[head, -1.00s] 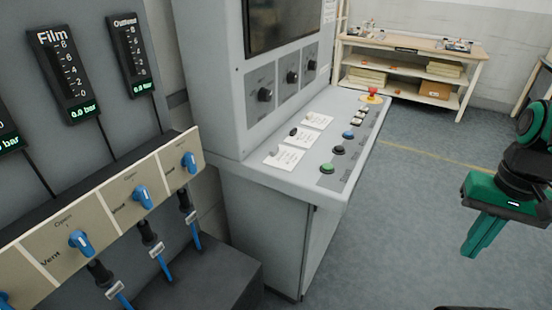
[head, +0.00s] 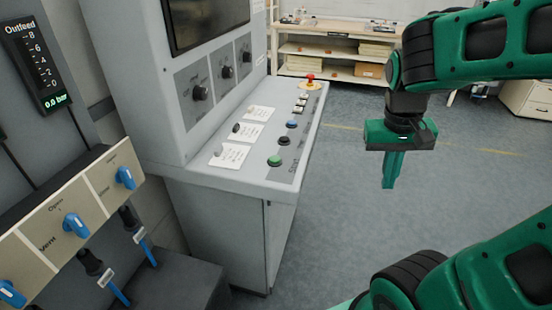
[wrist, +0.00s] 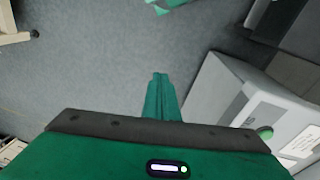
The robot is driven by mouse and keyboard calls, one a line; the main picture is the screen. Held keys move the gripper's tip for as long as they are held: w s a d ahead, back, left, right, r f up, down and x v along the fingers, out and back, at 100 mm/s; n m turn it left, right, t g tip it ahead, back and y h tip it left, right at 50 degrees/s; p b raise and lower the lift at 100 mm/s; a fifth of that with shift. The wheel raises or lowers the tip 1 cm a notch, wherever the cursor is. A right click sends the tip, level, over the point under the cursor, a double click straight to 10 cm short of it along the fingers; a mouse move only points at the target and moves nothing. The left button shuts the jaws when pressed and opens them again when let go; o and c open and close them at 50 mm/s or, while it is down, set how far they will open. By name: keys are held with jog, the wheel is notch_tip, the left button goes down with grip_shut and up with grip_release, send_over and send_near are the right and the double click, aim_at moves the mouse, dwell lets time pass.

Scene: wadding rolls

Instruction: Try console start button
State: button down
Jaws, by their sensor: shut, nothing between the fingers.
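The console (head: 222,180) stands left of centre in the head view, with a sloped desk of buttons. The green button (head: 275,160) is at the near end of the desk's row; a label beside it is too small to read. Behind it in the row are a black button (head: 284,141) and a blue button (head: 292,124). My gripper (head: 389,184) is shut and empty, pointing down over open floor to the right of the desk, apart from it. In the wrist view my gripper (wrist: 160,80) shows shut, and the green button (wrist: 265,133) is at the right.
A red mushroom button (head: 310,78) sits at the desk's far end. White cards (head: 230,154) lie on the desk. A valve panel (head: 75,215) with blue knobs is at the left. A shelf bench (head: 335,50) stands at the back. The floor right of the console is clear.

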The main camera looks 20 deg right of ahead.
jog(key=w+a+r+n+h, duration=0.1)
jog(key=w+a+r+h, duration=0.15)
jog(key=w, duration=0.75)
notch_tip(320, 180, up, 4)
jog(key=n+t+h, duration=0.3)
jog(key=t, duration=0.2)
send_over(272, 161)
jog(key=shift+f, duration=0.2)
jog(key=shift+f, duration=0.15)
jog(key=shift+d+f, duration=0.1)
jog(key=shift+f, duration=4.15)
jog(key=shift+f, duration=0.1)
jog(key=shift+f, duration=0.3)
